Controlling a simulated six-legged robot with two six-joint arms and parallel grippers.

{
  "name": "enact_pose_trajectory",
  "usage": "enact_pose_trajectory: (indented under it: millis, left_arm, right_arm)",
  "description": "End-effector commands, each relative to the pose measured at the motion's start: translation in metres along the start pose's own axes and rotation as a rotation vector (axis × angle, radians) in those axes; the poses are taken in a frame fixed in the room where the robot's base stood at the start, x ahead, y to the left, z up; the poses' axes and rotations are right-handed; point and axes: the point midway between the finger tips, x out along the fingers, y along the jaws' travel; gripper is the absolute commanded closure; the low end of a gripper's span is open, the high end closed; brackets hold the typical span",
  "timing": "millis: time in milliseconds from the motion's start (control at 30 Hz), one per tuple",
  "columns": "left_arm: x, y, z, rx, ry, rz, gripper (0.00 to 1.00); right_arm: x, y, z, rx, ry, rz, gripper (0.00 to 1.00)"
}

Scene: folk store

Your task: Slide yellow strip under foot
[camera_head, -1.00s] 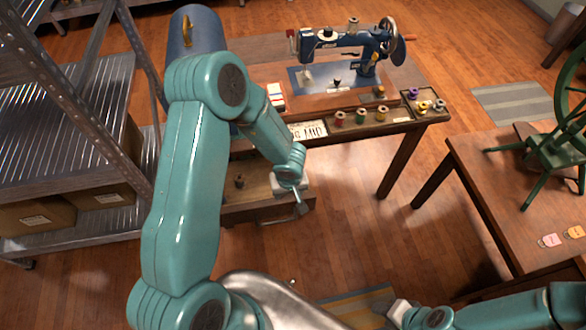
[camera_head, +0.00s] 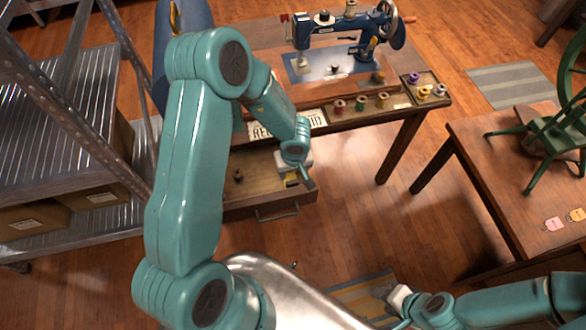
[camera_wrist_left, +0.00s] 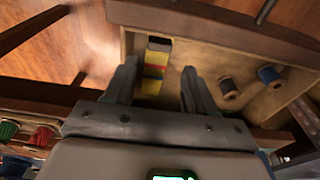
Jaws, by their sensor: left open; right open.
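The blue sewing machine (camera_head: 345,28) stands on the wooden table; its foot, at the left end of the arm, is too small to make out. Yellow strips (camera_wrist_left: 156,57) lie with red, blue and dark bands along one side of the open drawer (camera_head: 262,193). In the head view a bit of yellow shows beside my left gripper (camera_head: 300,172). In the left wrist view my left gripper (camera_wrist_left: 162,85) is open, with the strips between and beyond its fingers. It appears empty. My right gripper (camera_head: 388,296) is low near the floor mat, open, its fingertips barely visible.
Thread spools (camera_head: 361,102) sit in a tray along the table's front edge. Two spools (camera_wrist_left: 268,74) lie in the drawer's other end. A metal shelf (camera_head: 65,120) stands left. Open floor lies between.

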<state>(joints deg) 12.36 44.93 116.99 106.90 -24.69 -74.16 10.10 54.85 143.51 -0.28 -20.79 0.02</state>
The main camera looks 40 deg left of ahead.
Motion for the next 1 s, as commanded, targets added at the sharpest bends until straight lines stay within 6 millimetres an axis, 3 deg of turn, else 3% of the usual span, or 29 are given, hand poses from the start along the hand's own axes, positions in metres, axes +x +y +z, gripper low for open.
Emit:
enact_pose_trajectory:
  millis: [33, 567, 1000]
  left_arm:
    - [0.01, 0.0, 0.001, -0.001, 0.0, 0.0, 0.45]
    - [0.052, 0.0, -0.003, 0.003, 0.002, 0.002, 0.45]
    - [0.085, 0.0, -0.003, 0.002, 0.0, 0.001, 0.45]
  right_arm:
    - [0.011, 0.004, 0.0, 0.0, 0.0, 0.0, 0.57]
    - [0.066, 0.024, -0.001, 0.0, 0.0, 0.0, 0.57]
    - [0.068, 0.024, -0.001, 0.0, 0.0, 0.0, 0.57]
